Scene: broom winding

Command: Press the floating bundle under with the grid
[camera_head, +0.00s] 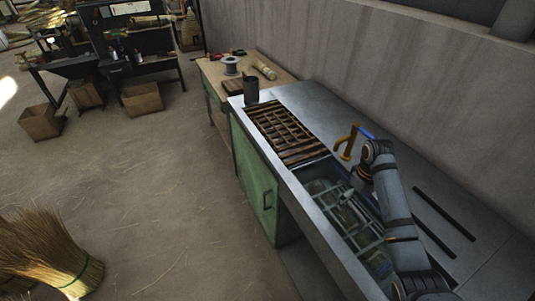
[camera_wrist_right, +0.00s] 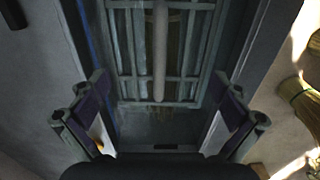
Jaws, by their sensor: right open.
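A grey metal grid (camera_head: 349,217) lies in the sunken basin of the grey bench. It also shows in the right wrist view (camera_wrist_right: 126,56), with a pale upright handle rod at its middle. Dull brown-green stalks, seemingly the bundle (camera_wrist_right: 175,45), show dimly between the grid's bars; how deep they lie I cannot tell. My right gripper (camera_wrist_right: 160,112) is open and empty above the basin, one finger on each side of the view, with the handle between them but farther off. In the head view its fingers are mostly hidden by my wrist. My left gripper is out of view.
A brown slatted wooden rack (camera_head: 285,134) lies beside the basin on the bench, with a dark cup (camera_head: 251,90) at its far corner. An orange tap (camera_head: 347,143) stands close to my right wrist. Two dark slots mark the bench top at right.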

